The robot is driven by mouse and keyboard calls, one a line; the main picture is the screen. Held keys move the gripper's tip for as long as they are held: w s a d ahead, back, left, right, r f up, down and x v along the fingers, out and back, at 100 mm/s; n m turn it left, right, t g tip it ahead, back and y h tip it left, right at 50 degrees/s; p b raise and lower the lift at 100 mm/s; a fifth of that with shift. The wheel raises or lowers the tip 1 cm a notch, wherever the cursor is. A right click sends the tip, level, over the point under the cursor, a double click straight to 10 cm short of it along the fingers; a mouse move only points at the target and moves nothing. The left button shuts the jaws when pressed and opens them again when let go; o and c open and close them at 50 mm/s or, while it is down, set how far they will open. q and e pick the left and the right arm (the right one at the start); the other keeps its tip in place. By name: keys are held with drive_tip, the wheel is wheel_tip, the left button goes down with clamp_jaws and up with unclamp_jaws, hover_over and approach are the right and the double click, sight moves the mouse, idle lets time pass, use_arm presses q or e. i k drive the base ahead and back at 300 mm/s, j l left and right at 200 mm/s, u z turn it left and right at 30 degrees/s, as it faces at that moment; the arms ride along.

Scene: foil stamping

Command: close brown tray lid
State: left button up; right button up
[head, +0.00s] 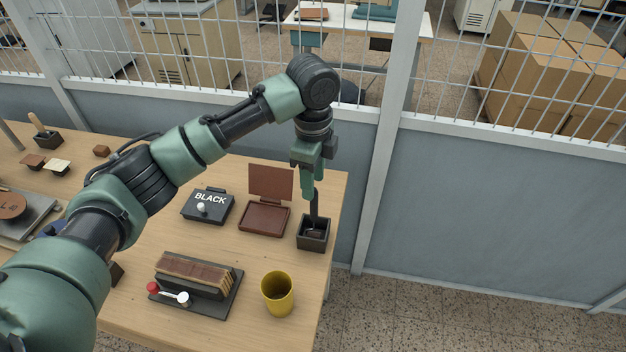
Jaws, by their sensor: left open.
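The brown tray (264,219) sits on the table right of the middle. Its brown lid (271,182) stands up at the tray's back edge, so the tray is open. My left gripper (314,190) points down to the right of the lid, above a small dark square box (313,234). A dark upright stick (314,208) rises from that box just below the fingertips. My left gripper is open; whether its fingers touch the stick is hard to tell. My right gripper is not in view.
A black box marked BLACK (208,206) stands left of the tray. A dark stand with brown strips (196,283) and a yellow cup (277,294) are nearer the front. The table's right edge is close to the dark box, and a mesh-topped partition (480,190) stands beyond.

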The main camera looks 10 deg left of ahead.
sight(264, 181)
drive_tip(key=l, duration=1.25)
